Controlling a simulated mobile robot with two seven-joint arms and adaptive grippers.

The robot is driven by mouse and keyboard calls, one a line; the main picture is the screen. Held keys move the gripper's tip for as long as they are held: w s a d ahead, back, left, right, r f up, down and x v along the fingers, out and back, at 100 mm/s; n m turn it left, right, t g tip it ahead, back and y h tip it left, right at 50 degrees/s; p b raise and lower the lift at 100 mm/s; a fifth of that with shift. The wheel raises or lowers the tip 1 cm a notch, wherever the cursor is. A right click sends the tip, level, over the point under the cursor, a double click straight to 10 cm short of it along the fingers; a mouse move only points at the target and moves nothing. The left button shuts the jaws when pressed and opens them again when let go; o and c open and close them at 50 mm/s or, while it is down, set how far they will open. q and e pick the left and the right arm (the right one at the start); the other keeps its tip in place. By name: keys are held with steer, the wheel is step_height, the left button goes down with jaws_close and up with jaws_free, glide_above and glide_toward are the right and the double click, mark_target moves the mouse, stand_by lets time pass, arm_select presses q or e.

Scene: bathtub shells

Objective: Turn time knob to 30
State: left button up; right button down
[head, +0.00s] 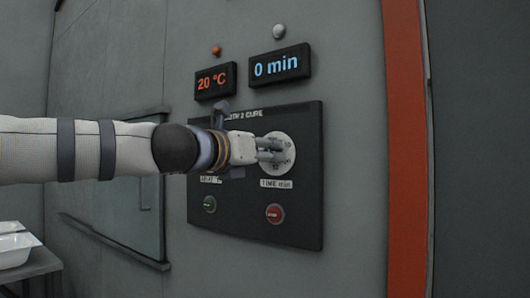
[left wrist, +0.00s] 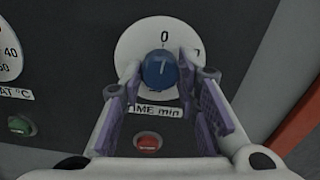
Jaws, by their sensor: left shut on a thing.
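The time knob (left wrist: 160,71) is blue with a white mark on its face. It sits at the centre of a white dial (left wrist: 130,43) with a 0 at the top, above a "TIME min" label (left wrist: 154,111). The label also shows in the head view (head: 276,184). My left gripper (head: 275,150) reaches in from the left and is shut on the knob, one finger on each side, as the left wrist view shows (left wrist: 161,76). The fingers hide much of the dial. The time display (head: 276,67) reads 0 min in blue. My right gripper is not in view.
A temperature display (head: 215,81) reads 20 °C. The dark panel (head: 300,225) carries a green button (head: 209,204) and a red button (head: 274,213) below the dials. An orange post (head: 405,150) stands to the right. White trays (head: 14,248) are at lower left.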

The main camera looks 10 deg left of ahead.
arm_select(q)
steer(key=m, duration=0.2)
steer(key=m+p, duration=0.1)
steer(key=m, duration=0.1)
steer(key=shift+s+r, duration=0.1)
steer(key=shift+r, duration=0.1)
steer(key=m+p, duration=0.2)
steer(key=m, duration=0.3)
steer(key=shift+m, duration=0.3)
steer(key=m+p, duration=0.1)
steer(key=m, duration=0.3)
steer(key=m+p, duration=0.1)
steer(key=m, duration=0.4)
steer(key=m+p, duration=0.1)
steer(key=m, duration=0.3)
steer(key=shift+m, duration=0.3)
steer(key=shift+f+m+p, duration=0.15)
steer(key=shift+m+p, duration=0.2)
steer(key=shift+m, duration=2.6)
steer(key=shift+f+m+p, duration=0.1)
steer(key=shift+m+p, duration=0.2)
steer(key=shift+m, duration=2.65)
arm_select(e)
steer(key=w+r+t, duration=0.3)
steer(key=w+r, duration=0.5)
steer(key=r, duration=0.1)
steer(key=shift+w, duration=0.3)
